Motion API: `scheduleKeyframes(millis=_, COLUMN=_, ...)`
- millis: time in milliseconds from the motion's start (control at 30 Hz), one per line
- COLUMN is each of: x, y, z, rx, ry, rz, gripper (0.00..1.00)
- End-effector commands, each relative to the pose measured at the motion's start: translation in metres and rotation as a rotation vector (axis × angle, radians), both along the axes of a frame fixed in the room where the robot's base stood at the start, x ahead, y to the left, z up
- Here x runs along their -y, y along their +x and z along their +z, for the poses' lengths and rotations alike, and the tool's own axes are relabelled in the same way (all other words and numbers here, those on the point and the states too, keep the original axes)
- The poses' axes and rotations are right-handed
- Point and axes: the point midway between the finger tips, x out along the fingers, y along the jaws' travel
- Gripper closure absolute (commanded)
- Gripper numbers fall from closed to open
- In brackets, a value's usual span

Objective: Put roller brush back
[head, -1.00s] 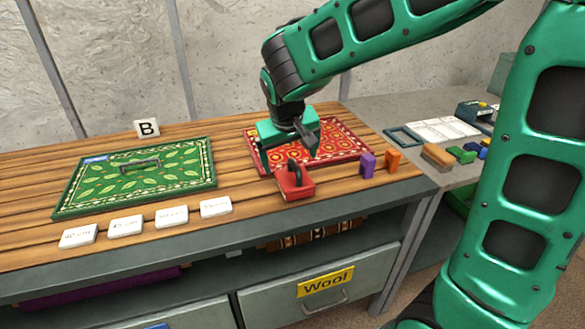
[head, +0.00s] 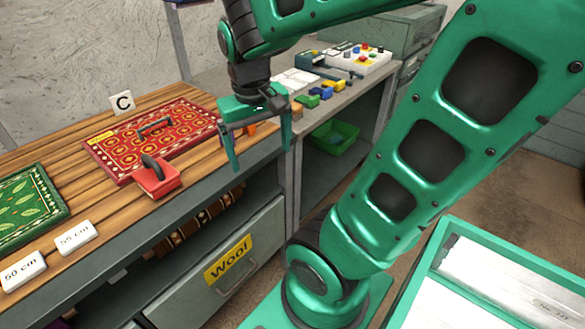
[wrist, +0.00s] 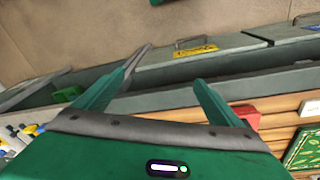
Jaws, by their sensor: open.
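No object is clearly recognizable as a roller brush. A red block with a black looped handle (head: 155,178) sits at the front edge of the red patterned rug panel (head: 120,163) in the head view; I cannot tell if it is the brush. Part of a red thing, likely this block, shows behind the right finger in the wrist view (wrist: 246,114). My gripper (head: 261,157) is open and empty, fingers pointing down, near the right end of the wooden table, right of the red block. In the wrist view my gripper (wrist: 173,65) has nothing between its fingers.
The green leaf rug panel (head: 30,205) lies at left, with white size tiles (head: 75,238) in front. A "C" sign (head: 122,103) stands behind. An orange block (head: 250,127) is partly hidden by my gripper. A Wool drawer (head: 230,262) is below. Colored blocks (head: 322,93) lie on the grey bench.

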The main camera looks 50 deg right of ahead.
Motion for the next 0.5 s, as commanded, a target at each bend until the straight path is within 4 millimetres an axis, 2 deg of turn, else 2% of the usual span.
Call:
scheduleKeyframes(millis=33, x=0.009, y=-0.028, z=-0.005, rx=-0.017, ry=0.033, rz=-0.055, gripper=0.10)
scheduleKeyframes(millis=100, x=0.012, y=-0.058, z=-0.011, rx=-0.039, ry=0.076, rz=-0.103, gripper=0.10)
scheduleKeyframes(millis=200, x=0.020, y=-0.084, z=-0.017, rx=-0.058, ry=0.118, rz=-0.144, gripper=0.10)
scheduleKeyframes(millis=300, x=0.019, y=-0.095, z=-0.020, rx=-0.067, ry=0.138, rz=-0.162, gripper=0.10)
scheduleKeyframes(millis=500, x=0.019, y=-0.097, z=-0.020, rx=-0.069, ry=0.140, rz=-0.163, gripper=0.10)
